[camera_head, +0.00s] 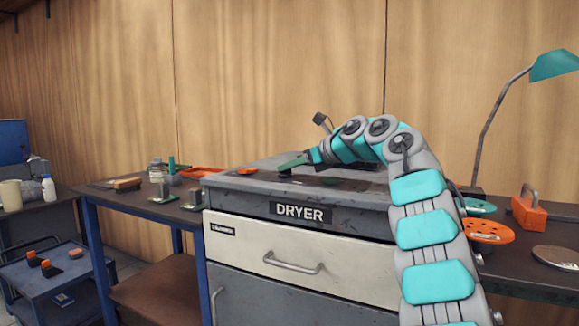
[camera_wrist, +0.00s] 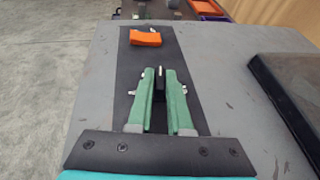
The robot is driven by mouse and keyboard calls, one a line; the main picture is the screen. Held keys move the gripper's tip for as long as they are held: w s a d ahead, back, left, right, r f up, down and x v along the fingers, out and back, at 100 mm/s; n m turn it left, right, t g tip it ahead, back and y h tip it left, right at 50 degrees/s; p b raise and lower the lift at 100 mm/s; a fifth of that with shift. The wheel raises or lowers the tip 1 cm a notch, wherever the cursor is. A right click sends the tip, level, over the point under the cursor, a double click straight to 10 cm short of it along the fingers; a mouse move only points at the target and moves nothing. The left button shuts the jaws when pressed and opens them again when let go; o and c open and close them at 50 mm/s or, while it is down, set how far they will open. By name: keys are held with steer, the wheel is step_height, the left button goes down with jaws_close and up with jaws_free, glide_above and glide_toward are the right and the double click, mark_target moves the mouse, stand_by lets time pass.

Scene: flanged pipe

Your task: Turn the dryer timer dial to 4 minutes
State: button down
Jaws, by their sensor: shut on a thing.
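The grey dryer (camera_head: 330,213) stands in the middle of the head view, with a DRYER label on its front edge. My gripper (camera_head: 290,163) reaches over its top from the right. In the wrist view my gripper's two green fingers (camera_wrist: 160,90) are shut on a narrow black piece with a pale mark, which looks like the timer dial's knob (camera_wrist: 160,78). The knob stands on a dark strip (camera_wrist: 130,75) on the dryer's top. The fingers hide most of it. I cannot read any minute markings or the dial's setting.
An orange piece (camera_wrist: 145,38) lies on the dark strip just beyond my fingers. A raised black panel (camera_wrist: 290,95) is on the right of the dryer top. In the head view, benches with bottles and tools stand left, and an orange toolbox (camera_head: 529,213) stands right.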

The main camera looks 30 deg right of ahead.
steer(key=c, duration=0.8)
jaws_free()
steer(key=shift+c, duration=0.2)
steer(key=shift+s+d, duration=0.1)
steer(key=shift+s, duration=0.05)
steer(key=shift+b+v, duration=0.6)
steer(key=shift+v, duration=3.15)
